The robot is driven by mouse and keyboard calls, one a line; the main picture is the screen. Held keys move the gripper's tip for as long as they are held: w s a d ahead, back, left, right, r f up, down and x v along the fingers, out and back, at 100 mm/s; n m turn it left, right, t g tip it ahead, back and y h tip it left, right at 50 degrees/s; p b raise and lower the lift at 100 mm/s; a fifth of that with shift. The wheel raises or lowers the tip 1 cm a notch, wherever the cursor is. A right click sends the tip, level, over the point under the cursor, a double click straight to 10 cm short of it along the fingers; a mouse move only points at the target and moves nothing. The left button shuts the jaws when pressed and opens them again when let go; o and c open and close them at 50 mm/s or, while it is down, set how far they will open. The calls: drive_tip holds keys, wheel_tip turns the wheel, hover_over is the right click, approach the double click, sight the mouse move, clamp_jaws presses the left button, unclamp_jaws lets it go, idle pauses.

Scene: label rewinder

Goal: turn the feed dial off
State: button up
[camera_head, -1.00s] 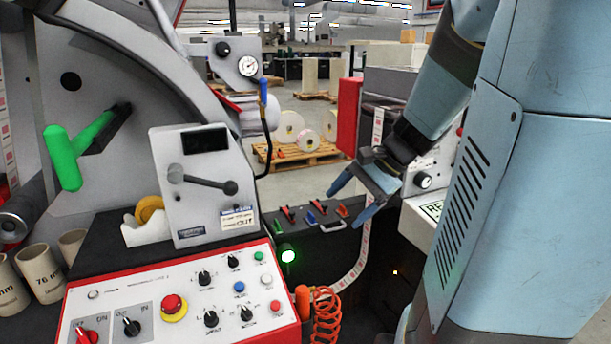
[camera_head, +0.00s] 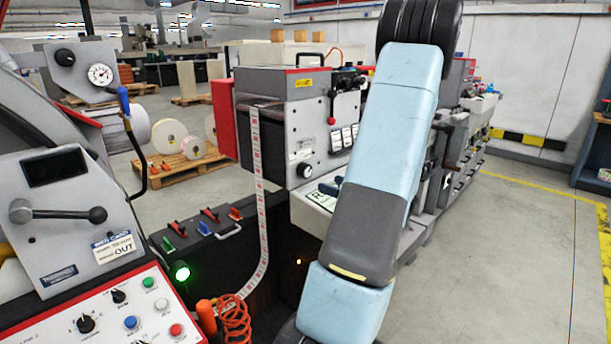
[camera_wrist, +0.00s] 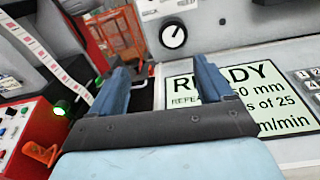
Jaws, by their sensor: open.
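In the head view the gripper is mostly hidden behind my arm.
A READY display (camera_wrist: 235,95) lies below the dial, with a keypad (camera_wrist: 311,80) at its right. A printed label strip (camera_head: 260,180) hangs left of the dial. A control panel (camera_head: 110,310) with knobs and buttons is at lower left. The floor (camera_head: 530,250) at right is clear.

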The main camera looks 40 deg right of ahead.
sight(308, 173)
drive_tip(key=shift+s+d+f+m+h, duration=0.2)
drive_tip(key=shift+d+m+h, duration=0.1)
drive_tip(key=shift+d, duration=0.15)
drive_tip(key=shift+s+d+f+m+h, duration=0.1)
drive_tip(key=shift+d+f+m+h, duration=0.1)
drive_tip(key=shift+d+h, duration=0.15)
drive_tip(key=w, duration=0.9)
drive_tip(key=w+a, duration=0.1)
drive_tip(key=w, duration=0.3)
drive_tip(key=shift+w, duration=0.3)
drive_tip(key=shift+c, duration=0.2)
